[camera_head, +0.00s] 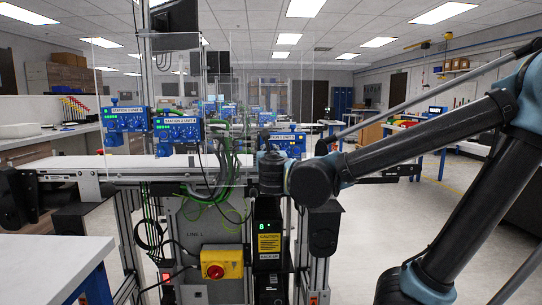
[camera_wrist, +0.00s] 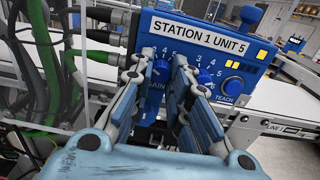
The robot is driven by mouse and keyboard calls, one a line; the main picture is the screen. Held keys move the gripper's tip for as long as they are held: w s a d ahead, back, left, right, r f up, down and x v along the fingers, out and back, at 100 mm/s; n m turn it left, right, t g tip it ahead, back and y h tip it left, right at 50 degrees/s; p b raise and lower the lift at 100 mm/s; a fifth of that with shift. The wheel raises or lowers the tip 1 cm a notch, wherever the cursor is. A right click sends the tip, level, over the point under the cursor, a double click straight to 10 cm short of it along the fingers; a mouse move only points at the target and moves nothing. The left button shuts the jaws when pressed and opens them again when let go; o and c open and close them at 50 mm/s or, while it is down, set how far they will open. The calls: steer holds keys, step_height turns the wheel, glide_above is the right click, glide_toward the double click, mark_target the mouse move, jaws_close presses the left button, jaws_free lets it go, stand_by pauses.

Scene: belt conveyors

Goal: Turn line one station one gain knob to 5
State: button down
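In the wrist view a blue control box (camera_wrist: 200,35) bears a white label reading STATION 1 UNIT 5. On its face sits a blue knob (camera_wrist: 160,70) with part of the word GAIN below it and digits around it. Its pointed setting cannot be read. My gripper (camera_wrist: 162,66) has one finger on each side of this knob, with a visible gap between them. I cannot tell whether either finger touches it. In the head view the box (camera_head: 288,139) stands on the line, and my wrist hides most of the gripper there.
A second dial (camera_wrist: 205,76) lies just right of my right finger, with the TEACH knob (camera_wrist: 233,84) beyond it. Green and black cables (camera_wrist: 45,70) crowd the left. The white conveyor (camera_wrist: 285,105) runs behind. In the head view, a yellow box with a red button (camera_head: 221,263) is below.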

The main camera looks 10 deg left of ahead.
steer(key=shift+m, duration=0.3)
steer(key=shift+d+m, duration=0.1)
steer(key=shift+m, duration=4.6)
steer(key=c, duration=1.5)
jaws_free()
steer(key=shift+s, duration=0.1)
steer(key=shift+v, duration=5.8)
